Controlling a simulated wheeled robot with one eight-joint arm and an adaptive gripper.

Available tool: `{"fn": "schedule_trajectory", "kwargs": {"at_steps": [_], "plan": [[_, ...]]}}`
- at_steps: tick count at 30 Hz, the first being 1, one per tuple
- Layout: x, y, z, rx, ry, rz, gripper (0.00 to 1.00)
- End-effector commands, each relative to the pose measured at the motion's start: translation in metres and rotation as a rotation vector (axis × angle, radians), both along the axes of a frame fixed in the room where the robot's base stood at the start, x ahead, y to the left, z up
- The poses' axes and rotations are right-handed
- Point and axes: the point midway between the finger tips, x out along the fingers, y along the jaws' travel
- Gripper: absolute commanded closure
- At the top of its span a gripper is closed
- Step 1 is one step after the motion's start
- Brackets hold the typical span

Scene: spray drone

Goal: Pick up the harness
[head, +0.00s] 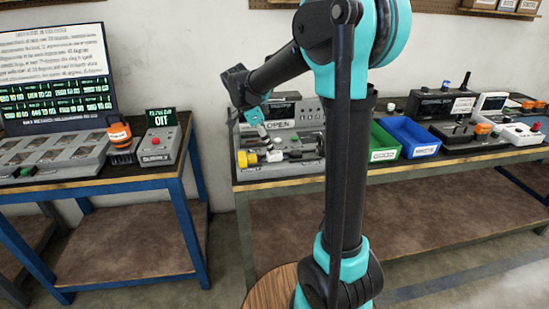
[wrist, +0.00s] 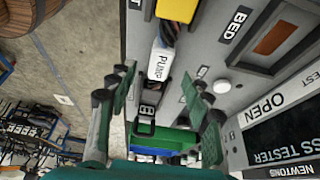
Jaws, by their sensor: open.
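The harness appears in the wrist view as a white connector marked PUMP (wrist: 161,62), with dark wires above it running to a yellow block (wrist: 177,10). A black connector part (wrist: 147,110) lies below it, between my fingers in the picture. It lies along the grey tester (wrist: 228,85). My gripper (wrist: 160,100) is open, with its green-padded fingers on either side of the harness and apart from it. In the head view the tester (head: 268,165) stands on the bench below my gripper (head: 254,118); the harness is small and partly unclear there.
A green bin (head: 383,153) and a blue bin (head: 425,150) stand right of the tester. Other devices stand further right. A left table (head: 100,180) holds a screen, a tray and an orange-topped device (head: 119,133). A floor gap separates the tables.

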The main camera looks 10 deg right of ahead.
Motion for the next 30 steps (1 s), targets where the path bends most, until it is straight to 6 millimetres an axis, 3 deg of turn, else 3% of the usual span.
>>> {"fn": "schedule_trajectory", "kwargs": {"at_steps": [7,17,27,30], "plan": [[0.000,-0.013,-0.032,0.000,0.000,-0.002,0.50],[0.000,-0.015,-0.038,0.000,0.000,-0.001,0.50],[0.000,-0.015,-0.038,0.000,0.000,-0.001,0.92],[0.000,-0.015,-0.038,0.000,0.000,-0.001,1.00]]}}
